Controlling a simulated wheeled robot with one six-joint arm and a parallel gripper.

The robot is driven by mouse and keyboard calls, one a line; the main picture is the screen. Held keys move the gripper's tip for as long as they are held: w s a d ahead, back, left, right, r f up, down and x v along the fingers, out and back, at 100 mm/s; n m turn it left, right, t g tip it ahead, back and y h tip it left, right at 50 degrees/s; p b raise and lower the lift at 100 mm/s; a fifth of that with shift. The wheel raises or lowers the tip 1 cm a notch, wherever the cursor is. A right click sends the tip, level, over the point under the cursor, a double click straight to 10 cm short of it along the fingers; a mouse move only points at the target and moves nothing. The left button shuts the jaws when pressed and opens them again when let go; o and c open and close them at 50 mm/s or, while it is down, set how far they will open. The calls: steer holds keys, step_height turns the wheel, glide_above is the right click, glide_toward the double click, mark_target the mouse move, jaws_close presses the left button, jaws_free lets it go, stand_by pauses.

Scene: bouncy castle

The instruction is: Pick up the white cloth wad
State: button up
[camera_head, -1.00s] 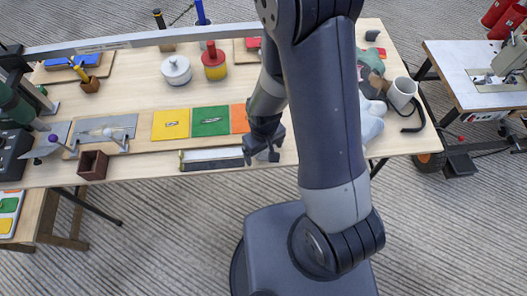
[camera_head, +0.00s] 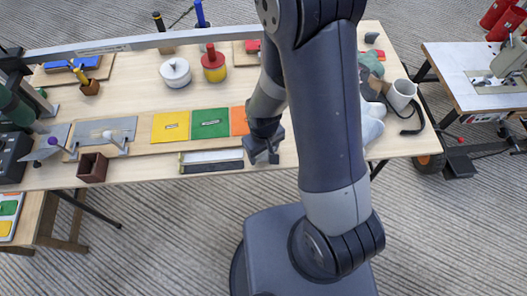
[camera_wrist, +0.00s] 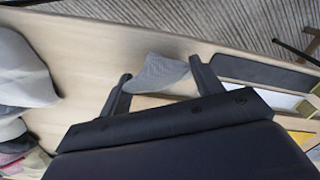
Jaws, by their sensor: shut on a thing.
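The white cloth wad (camera_wrist: 160,74) is a small pale grey-white, crumpled piece. In the wrist view it sits between the two fingers of my gripper (camera_wrist: 160,84), which is shut on it with the fingers some way apart. Wood tabletop shows around the wad; I cannot tell if it still touches the table. In the head view my gripper (camera_head: 262,155) is low at the table's front edge, just right of a white-and-dark strip. There the wad is mostly hidden by the gripper.
Yellow (camera_head: 171,126) and green (camera_head: 210,123) squares lie left of my gripper. Pots stand behind. Grey floor lies in front.

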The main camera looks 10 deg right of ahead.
step_height(320, 180, up, 10)
steer(key=shift+f, duration=0.15)
stand_by(0.4)
